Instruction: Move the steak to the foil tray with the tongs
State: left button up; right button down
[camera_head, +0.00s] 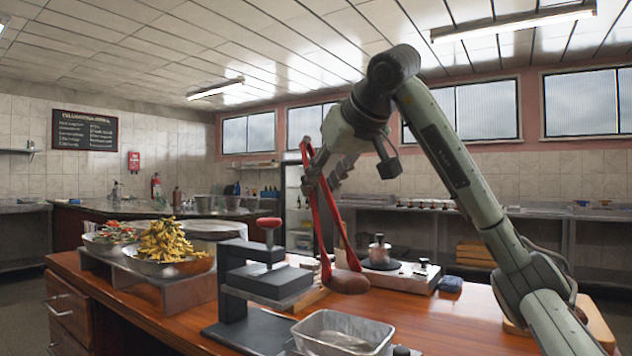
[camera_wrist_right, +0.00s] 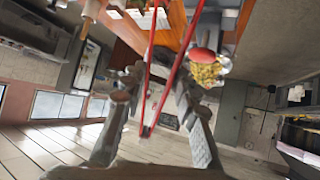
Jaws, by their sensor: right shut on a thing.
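My right gripper (camera_head: 318,178) is raised over the counter and shut on the red tongs (camera_head: 329,222), which hang with their tips down. The tongs also run between my fingers in the right wrist view (camera_wrist_right: 148,90). The brown steak (camera_head: 348,283) is at the lower ends of the tongs, between the tips and off the counter. The silver foil tray (camera_head: 374,328) stands at the front of the counter. In the head view it lies below the steak, with a gap between them. My left gripper is not in view.
A dark press with a red knob (camera_head: 268,225) stands left of the tray. A small burner (camera_head: 398,276) is behind it. Metal bowls of food (camera_head: 168,267) stand at the left. The wooden counter right of the tray (camera_head: 450,320) is mostly clear.

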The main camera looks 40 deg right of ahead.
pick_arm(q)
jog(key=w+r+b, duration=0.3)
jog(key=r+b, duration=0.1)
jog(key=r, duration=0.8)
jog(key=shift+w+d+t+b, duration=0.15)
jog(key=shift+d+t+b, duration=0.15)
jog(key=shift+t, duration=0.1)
pick_arm(e)
notch_tip(320, 180, down, 9)
jog(key=shift+s, duration=0.15)
jog(key=shift+r, duration=0.1)
jog(key=c, duration=1.7)
grip_release()
